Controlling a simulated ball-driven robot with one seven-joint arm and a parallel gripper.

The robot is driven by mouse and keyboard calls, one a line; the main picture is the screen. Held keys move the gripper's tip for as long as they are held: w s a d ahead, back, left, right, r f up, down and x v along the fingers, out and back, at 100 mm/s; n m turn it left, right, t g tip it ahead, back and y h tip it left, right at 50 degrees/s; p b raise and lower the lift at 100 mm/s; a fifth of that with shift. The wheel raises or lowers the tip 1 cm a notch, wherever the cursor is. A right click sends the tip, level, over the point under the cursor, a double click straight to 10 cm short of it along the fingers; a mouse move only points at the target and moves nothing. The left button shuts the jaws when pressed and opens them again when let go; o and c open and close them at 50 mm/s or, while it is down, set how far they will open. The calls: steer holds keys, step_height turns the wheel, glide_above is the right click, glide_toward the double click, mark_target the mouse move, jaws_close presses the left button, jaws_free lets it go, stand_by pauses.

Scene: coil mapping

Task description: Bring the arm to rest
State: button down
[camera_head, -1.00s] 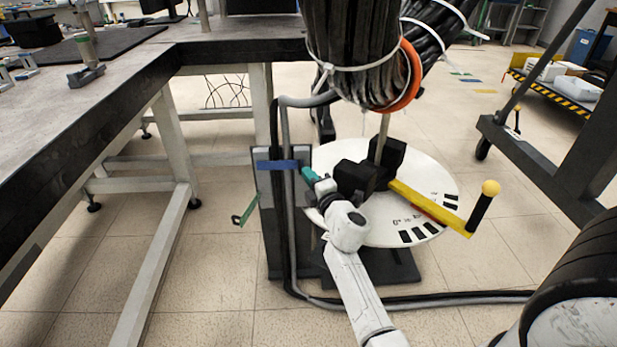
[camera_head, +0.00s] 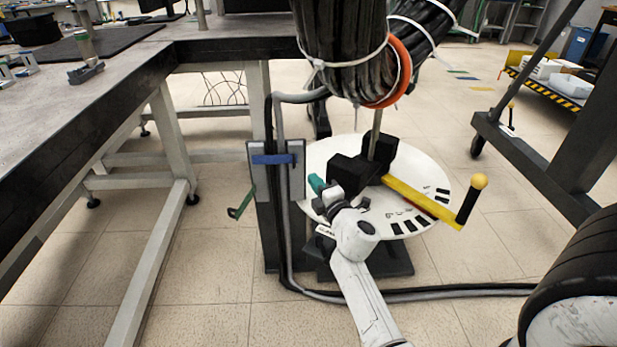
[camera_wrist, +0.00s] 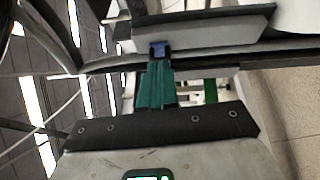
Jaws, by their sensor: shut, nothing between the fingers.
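My white arm reaches up from the bottom of the head view. My gripper (camera_head: 316,184) has teal fingers that are closed together with nothing seen between them. It is beside the left edge of the round white dial plate (camera_head: 420,172), just right of the dark post with the blue band (camera_head: 273,159). In the wrist view my gripper (camera_wrist: 158,65) points at a dark bar with a small blue patch (camera_wrist: 159,50). Whether the fingertips touch it I cannot tell.
A yellow crank arm with a black handle (camera_head: 468,205) lies across the dial. A thick black cable bundle (camera_head: 345,45) hangs above. Grey cables (camera_head: 430,293) run along the floor. A green handle (camera_head: 241,204) sticks out left of the post. A workbench (camera_head: 60,130) stands at left.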

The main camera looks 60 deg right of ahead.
steer(key=s+p, duration=0.1)
steer(key=s, duration=0.6)
steer(key=shift+s+a, duration=0.15)
steer(key=shift+a, duration=0.3)
steer(key=shift+f, duration=0.1)
